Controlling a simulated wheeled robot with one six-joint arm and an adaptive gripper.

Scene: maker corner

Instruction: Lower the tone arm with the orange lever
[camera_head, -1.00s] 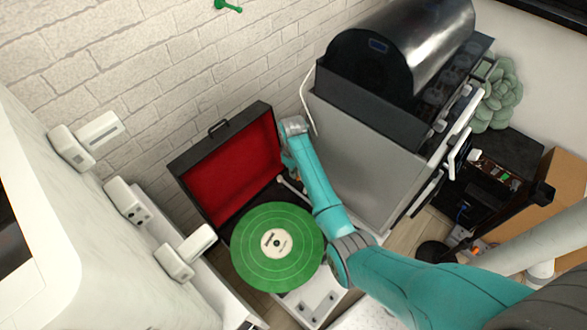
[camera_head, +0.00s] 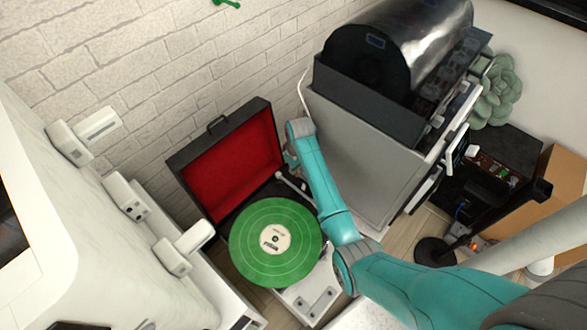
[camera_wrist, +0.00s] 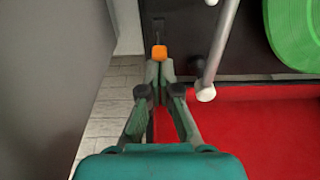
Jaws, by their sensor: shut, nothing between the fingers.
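The record player (camera_head: 228,165) stands open, with a red-lined lid and a green record (camera_head: 276,243) on its platter. In the wrist view the orange lever (camera_wrist: 159,52) is a small orange tip just beyond my gripper (camera_wrist: 160,70). My fingers are shut and empty, and their tips lie at or very near the lever; I cannot tell whether they touch. The pale tone arm (camera_wrist: 218,50) runs beside the lever to the right, and the green record (camera_wrist: 295,35) shows at the upper right. In the head view my arm hides the lever and my fingertips.
A grey cabinet (camera_head: 355,150) with a dark drum-shaped machine (camera_head: 400,50) on top stands close to the right of my arm. A brick wall (camera_head: 150,60) is behind. The red lid lining (camera_wrist: 250,130) lies under my gripper in the wrist view.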

